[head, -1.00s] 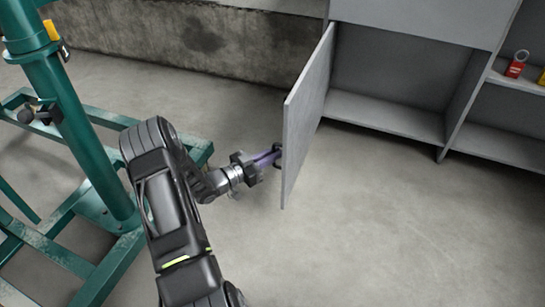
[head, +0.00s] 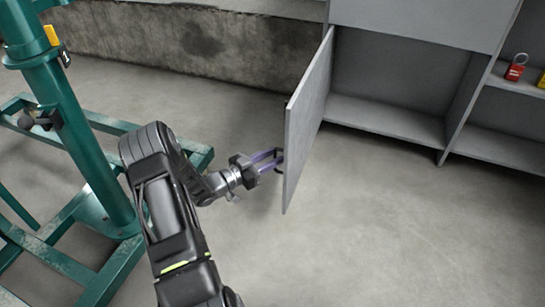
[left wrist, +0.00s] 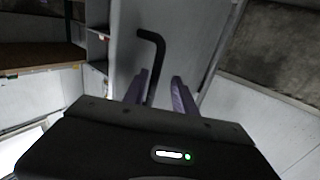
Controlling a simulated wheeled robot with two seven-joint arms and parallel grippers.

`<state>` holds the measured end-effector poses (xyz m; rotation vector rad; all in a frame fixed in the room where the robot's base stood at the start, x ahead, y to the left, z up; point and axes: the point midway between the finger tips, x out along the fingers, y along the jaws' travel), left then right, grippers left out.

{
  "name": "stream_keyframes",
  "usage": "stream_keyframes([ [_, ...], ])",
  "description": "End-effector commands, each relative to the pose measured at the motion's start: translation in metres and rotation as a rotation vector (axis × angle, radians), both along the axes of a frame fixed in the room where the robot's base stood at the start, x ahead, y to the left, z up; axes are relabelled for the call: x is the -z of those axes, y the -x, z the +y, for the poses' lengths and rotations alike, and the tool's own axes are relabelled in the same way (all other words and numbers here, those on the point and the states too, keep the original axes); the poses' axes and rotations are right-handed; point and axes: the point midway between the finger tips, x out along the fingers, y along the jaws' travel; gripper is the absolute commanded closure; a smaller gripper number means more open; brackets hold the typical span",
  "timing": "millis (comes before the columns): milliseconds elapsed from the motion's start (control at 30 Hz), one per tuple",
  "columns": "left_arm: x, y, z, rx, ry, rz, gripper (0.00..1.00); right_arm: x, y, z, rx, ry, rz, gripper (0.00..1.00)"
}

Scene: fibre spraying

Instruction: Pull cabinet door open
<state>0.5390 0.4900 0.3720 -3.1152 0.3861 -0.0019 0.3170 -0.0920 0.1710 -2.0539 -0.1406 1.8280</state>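The grey cabinet door (head: 306,120) stands swung wide open, its face turned to the left in the head view. Its dark handle (head: 279,154) is on that face. My left gripper (head: 272,159) is at the handle, with its two purple fingers parted. In the left wrist view the black bent handle (left wrist: 157,55) runs down between the spread fingertips (left wrist: 158,83) in front of the door panel (left wrist: 185,35). I cannot tell whether either finger touches it. My right gripper is not in view.
The open cabinet compartment (head: 385,85) is empty. A red padlock (head: 515,68) sits on a shelf at the right. A green metal frame (head: 95,130) stands left of my arm. The concrete floor (head: 380,220) in front of the cabinet is clear.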

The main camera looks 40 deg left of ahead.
Motion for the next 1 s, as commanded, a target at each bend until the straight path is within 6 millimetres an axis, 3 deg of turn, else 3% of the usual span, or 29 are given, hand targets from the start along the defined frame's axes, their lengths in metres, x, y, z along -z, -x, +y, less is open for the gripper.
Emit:
stream_keyframes([
  [167,-0.001,0.009,0.003,-0.001,0.0,0.002,0.67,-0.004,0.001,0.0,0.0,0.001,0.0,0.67],
  [600,-0.001,0.07,0.019,-0.002,0.001,0.001,0.67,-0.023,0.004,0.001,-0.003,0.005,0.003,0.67],
  [1000,0.0,0.075,0.019,0.001,0.0,0.0,0.67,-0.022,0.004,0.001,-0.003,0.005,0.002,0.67],
])
